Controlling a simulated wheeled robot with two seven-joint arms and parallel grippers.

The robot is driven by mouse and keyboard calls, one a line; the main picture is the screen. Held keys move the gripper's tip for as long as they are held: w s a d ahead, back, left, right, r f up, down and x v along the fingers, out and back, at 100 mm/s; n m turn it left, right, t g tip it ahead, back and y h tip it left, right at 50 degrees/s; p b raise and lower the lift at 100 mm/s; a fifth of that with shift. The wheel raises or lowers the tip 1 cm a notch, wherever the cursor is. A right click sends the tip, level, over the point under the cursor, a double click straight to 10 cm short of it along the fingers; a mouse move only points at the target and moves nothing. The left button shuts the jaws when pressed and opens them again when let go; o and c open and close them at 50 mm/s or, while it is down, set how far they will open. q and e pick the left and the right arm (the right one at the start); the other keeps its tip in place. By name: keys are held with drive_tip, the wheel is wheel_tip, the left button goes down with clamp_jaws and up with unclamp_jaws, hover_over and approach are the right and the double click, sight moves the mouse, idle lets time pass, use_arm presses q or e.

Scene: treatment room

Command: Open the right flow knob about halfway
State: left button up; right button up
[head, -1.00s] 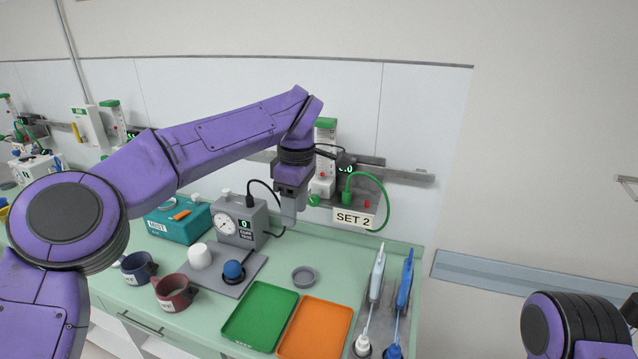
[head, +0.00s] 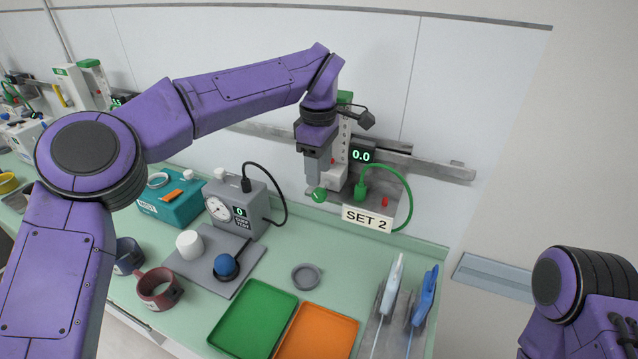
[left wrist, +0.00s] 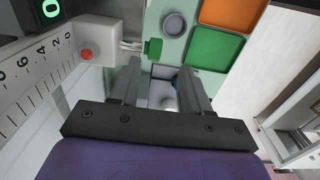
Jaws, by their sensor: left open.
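The flow meter above the SET 2 label has a clear scaled tube (head: 342,140) and a green display (head: 362,156) reading 0.0. Its green round knob (head: 319,195) shows just below my left gripper (head: 317,178) in the head view. In the left wrist view the green knob (left wrist: 152,48) lies just beyond the fingertips, nearer the left-hand finger. My left gripper (left wrist: 160,72) is open and empty there, with its fingers apart. I cannot tell whether a finger touches the knob. My right gripper is out of view; only part of my right arm shows.
A green hose (head: 398,180) loops right of the meter, above the SET 2 sign (head: 367,218). A gauge box (head: 240,208) stands left below the gripper. On the counter are a green tray (head: 253,318), an orange tray (head: 318,335) and a small grey dish (head: 306,276).

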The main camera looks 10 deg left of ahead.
sight(320, 190)
use_arm(q)
drive_tip(key=f, duration=0.2)
drive_tip(key=w+f, duration=0.1)
drive_tip(key=f, duration=0.1)
drive_tip(key=f+p, duration=0.1)
drive_tip(key=f, duration=0.1)
drive_tip(key=shift+w+a+f, duration=0.1)
drive_tip(key=shift+w+f, duration=0.15)
drive_tip(key=shift+f, duration=0.05)
drive_tip(key=shift+s+r, duration=0.2)
drive_tip(key=shift+s, duration=0.3)
drive_tip(key=c, duration=0.4)
drive_tip(key=shift+w, duration=0.2)
clamp_jaws()
drive_tip(key=shift+w+f, duration=0.1)
drive_tip(key=shift+f, duration=0.05)
